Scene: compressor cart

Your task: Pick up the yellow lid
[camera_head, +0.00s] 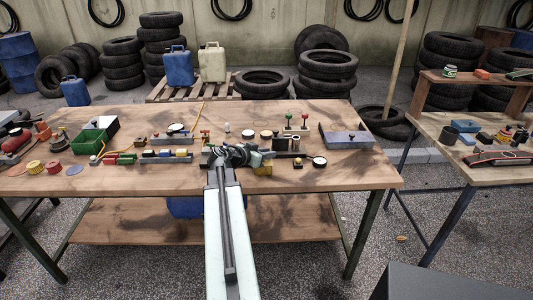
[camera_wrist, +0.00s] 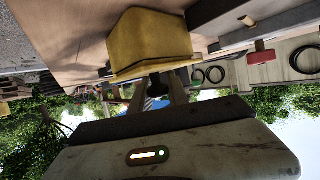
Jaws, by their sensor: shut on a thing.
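The yellow lid (camera_wrist: 150,42) is a boxy piece with sloped sides and a dark knob (camera_wrist: 156,83). In the wrist view it fills the upper middle, just beyond my gripper (camera_wrist: 155,92), whose two fingers are closed on the knob. In the head view, the lid (camera_head: 262,171) shows as a small yellow patch at the end of my arm, near the front middle of the workbench. My gripper (camera_head: 240,158) there is partly hidden by my own arm. I cannot tell whether the lid touches the bench.
The wooden workbench (camera_head: 330,180) carries a green box (camera_head: 88,140), a grey-blue tray (camera_head: 348,138), a round gauge (camera_head: 319,161) and a row of small coloured blocks (camera_head: 165,155). The bench front right is clear. A second table (camera_head: 450,160) stands at the right.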

